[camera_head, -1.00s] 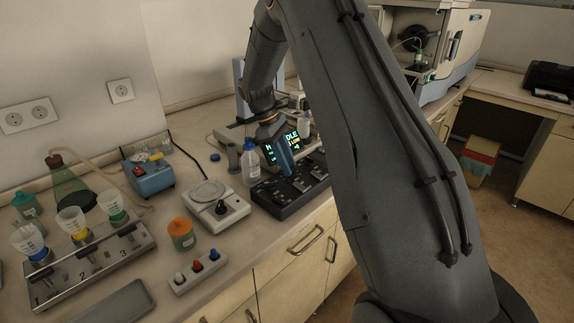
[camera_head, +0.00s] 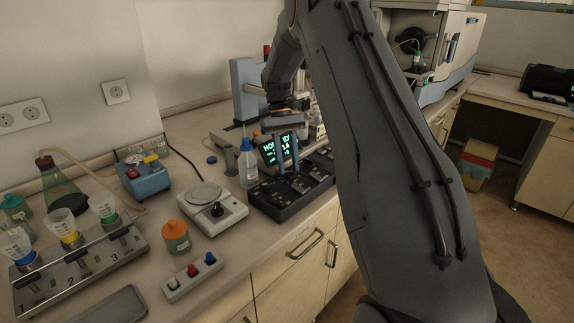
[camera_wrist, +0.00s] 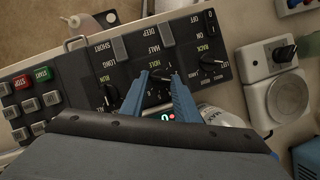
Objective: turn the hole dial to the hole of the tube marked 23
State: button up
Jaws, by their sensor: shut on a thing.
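The dark control panel (camera_head: 318,186) lies on the bench; it fills the middle of the wrist view (camera_wrist: 222,35), with white-lettered dials and switches. My gripper (camera_head: 289,170) points down onto it. In the wrist view its two blue fingers (camera_wrist: 161,80) are shut on the black knob of the middle dial (camera_wrist: 160,92), which I take to be the hole dial. The knob's pointer and the marks around it are partly hidden by the fingers. The lit display (camera_head: 269,152) behind the panel is partly covered by my fingers. I cannot make out a tube marked 23.
A squeeze bottle (camera_head: 247,163) stands close left of the gripper. A white hotplate-like device (camera_head: 212,205) is left of the panel. Another dial (camera_wrist: 212,65) sits close beside the gripped one. A rack with several funnels (camera_head: 85,262) stands at the front left.

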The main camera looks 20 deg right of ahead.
jog(key=shift+d+m+y, duration=0.1)
jog(key=shift+m+y, duration=0.3)
jog(key=shift+m, duration=0.5)
jog(key=o, duration=1)
jog(key=shift+o, duration=0.2)
jog(key=b+v, duration=0.2)
jog(key=v, duration=0.5)
jog(key=shift+r+b, duration=0.3)
jog(key=shift+r, duration=0.1)
jog(key=shift+w, duration=0.1)
